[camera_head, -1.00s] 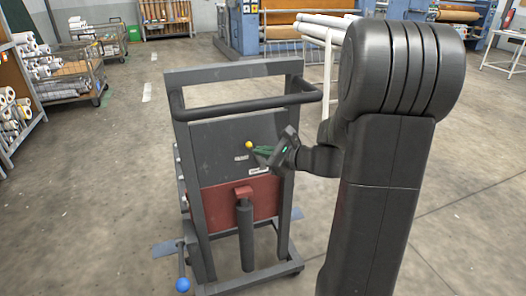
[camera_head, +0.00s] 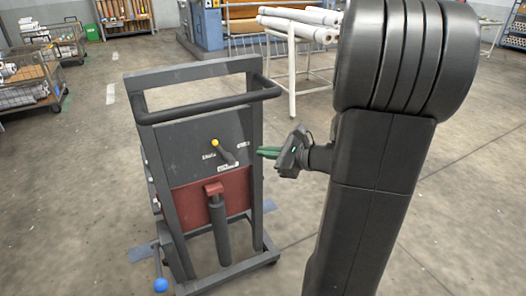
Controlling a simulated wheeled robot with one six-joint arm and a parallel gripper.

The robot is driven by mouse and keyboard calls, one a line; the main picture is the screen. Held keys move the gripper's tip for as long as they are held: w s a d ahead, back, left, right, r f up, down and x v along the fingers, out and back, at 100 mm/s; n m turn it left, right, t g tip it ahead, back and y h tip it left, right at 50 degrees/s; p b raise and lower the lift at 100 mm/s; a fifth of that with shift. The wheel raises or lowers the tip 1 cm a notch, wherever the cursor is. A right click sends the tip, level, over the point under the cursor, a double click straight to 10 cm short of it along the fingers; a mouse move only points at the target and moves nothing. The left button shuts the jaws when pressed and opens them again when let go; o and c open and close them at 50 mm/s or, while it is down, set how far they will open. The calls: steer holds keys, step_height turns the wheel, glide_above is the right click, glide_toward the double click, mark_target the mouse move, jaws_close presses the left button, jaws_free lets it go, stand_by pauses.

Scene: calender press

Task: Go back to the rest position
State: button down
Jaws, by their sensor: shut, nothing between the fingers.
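My gripper (camera_head: 262,153) has green fingers and is shut and empty. It is in the air at the right side of a dark grey wheeled cart (camera_head: 255,120), apart from the small lever (camera_head: 225,153) on the cart's panel. The lever has a yellow knob (camera_head: 214,142) at its upper left end and slants down to the right. Small labels sit beside it. My arm stands large at the right and hides part of the room.
The cart has a push bar (camera_head: 210,108), a red block (camera_head: 180,203) and a pedal with a blue ball (camera_head: 160,285). A white rack with rolls (camera_head: 300,28) stands behind. Wire trolleys (camera_head: 28,88) are at the left. Floor between cart and arm is open.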

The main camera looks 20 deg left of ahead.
steer(key=shift+a, duration=0.15)
steer(key=w+a+f+m+y+b, duration=0.3)
steer(key=w+a+f+m+b, duration=0.1)
steer(key=a, duration=0.6)
steer(key=shift+w+m+y+b, duration=0.3)
steer(key=shift+w+m+y, duration=0.1)
steer(key=shift+w+m, duration=0.4)
steer(key=shift+w, duration=0.1)
